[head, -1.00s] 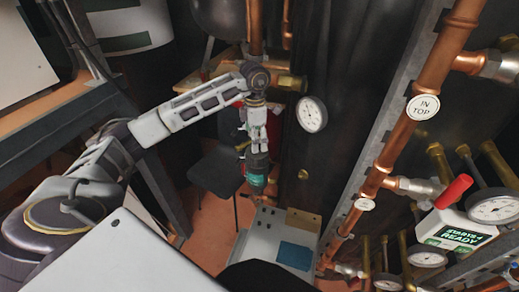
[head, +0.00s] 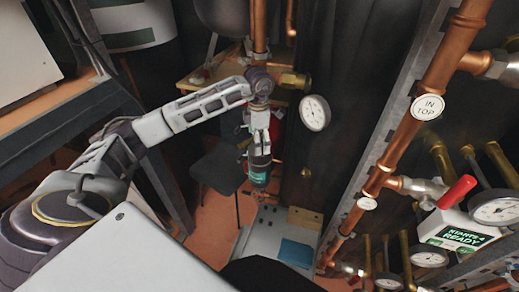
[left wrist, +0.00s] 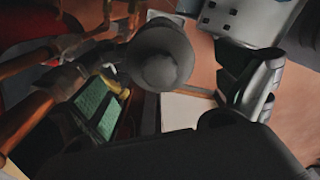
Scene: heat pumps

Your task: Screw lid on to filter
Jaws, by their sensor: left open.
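A teal-green and dark cylinder (head: 259,175), which looks like the filter, is at the centre of the head view, below the copper pipework. My left gripper (head: 259,150) points down just above it or at its top; I cannot tell if they touch. In the left wrist view, a grey rounded part with a smaller round end (left wrist: 160,55) is beside my open left gripper's visible finger. I cannot tell whether this part is the lid or the filter. No separate lid can be made out in the head view. My right gripper is not in view.
A round gauge (head: 315,113) is just right of my gripper. Copper pipes (head: 415,125) and more gauges (head: 497,209) crowd the right. A dark chair (head: 218,172) is behind, and a grey panel with a blue patch (head: 295,253) is below. A bench (head: 60,122) is at left.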

